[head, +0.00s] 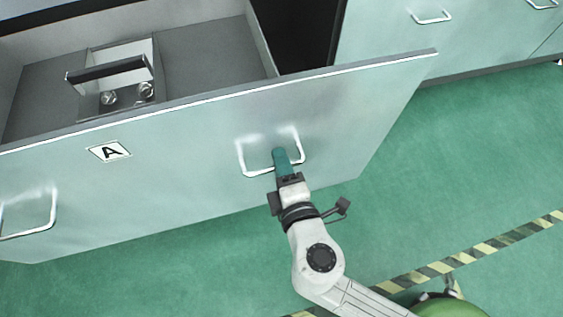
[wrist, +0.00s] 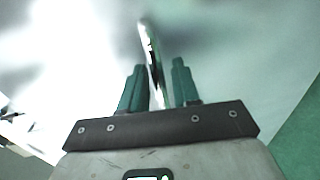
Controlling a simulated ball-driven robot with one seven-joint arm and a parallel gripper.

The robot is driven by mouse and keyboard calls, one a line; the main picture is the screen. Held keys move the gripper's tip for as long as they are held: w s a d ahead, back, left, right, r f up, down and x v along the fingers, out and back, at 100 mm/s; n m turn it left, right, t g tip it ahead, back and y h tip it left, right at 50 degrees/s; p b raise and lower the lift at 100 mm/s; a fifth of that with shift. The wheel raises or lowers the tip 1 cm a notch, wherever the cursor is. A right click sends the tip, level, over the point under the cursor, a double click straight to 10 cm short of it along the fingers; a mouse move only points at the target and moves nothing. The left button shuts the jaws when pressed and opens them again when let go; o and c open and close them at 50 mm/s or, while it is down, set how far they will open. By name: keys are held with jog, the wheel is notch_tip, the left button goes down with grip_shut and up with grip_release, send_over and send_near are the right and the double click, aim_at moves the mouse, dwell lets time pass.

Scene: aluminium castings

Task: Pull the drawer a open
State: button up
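Drawer A is pulled well out of the cabinet; its pale green front (head: 200,150) carries a white label with a black A (head: 109,151). The front has two silver bar handles, a right one (head: 243,160) and a left one (head: 52,212). My gripper (head: 281,160) is at the right handle. In the wrist view, the teal fingers of my gripper (wrist: 160,82) stand apart on either side of the handle bar (wrist: 152,50), with narrow gaps beside it. The head view does not show the gap between the fingers.
Inside the drawer is a metal part with a dark handle bar (head: 108,70) and two bolts. Another cabinet front with handles (head: 432,18) is at the upper right. The green floor (head: 450,150) is clear, with a yellow-black stripe (head: 480,247) across it.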

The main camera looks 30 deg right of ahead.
jog(key=p+v, duration=0.1)
jog(key=v, duration=0.9)
jog(key=shift+s+p, duration=0.35)
jog(key=shift+a, duration=0.15)
jog(key=d+f+m+g+h, duration=0.25)
jog(key=d+m+g, duration=0.2)
jog(key=d, duration=0.25)
jog(key=d+f+m+g+h, duration=0.1)
jog(key=d+f+m+g, duration=0.2)
jog(key=d+m, duration=0.3)
jog(key=s+d+f+m+g+y, duration=0.2)
jog(key=s+f+m+g+y, duration=0.3)
jog(key=y, duration=0.3)
notch_tip(320, 180, up, 29)
jog(key=g+p, duration=0.1)
jog(key=p, duration=2.9)
jog(key=shift+a+n, duration=0.3)
jog(key=shift+n, duration=0.05)
